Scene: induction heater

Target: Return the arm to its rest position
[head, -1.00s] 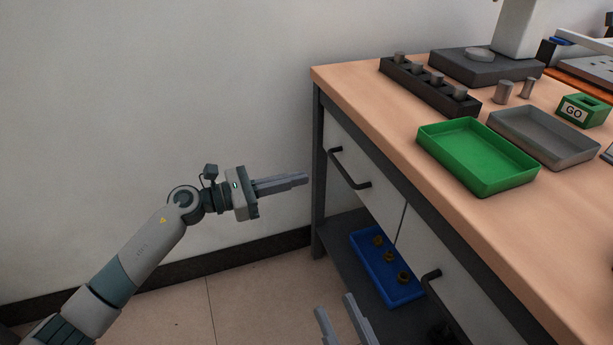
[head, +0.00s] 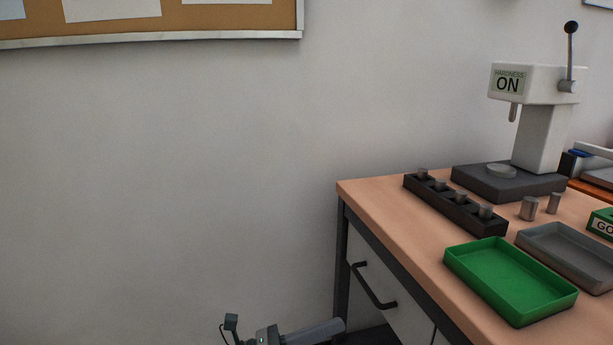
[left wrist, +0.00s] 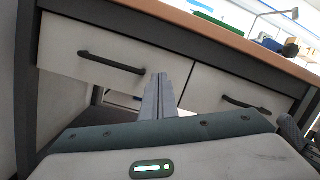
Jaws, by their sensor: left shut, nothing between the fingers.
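My left gripper (head: 330,328) shows at the bottom edge of the head view, beside the left end of the workbench and below its top. In the left wrist view its fingers (left wrist: 158,84) are shut together with nothing between them. They point toward the bench's drawer fronts (left wrist: 85,55) and appear apart from them. Most of my left arm is below the head view. My right gripper is not in the head view now.
The workbench (head: 390,200) holds a black rack (head: 455,211) with metal cylinders, a green tray (head: 510,280), a grey tray (head: 570,255) and a hardness tester (head: 540,135). A drawer handle (head: 372,288) sticks out. The space left of the bench is clear before the wall.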

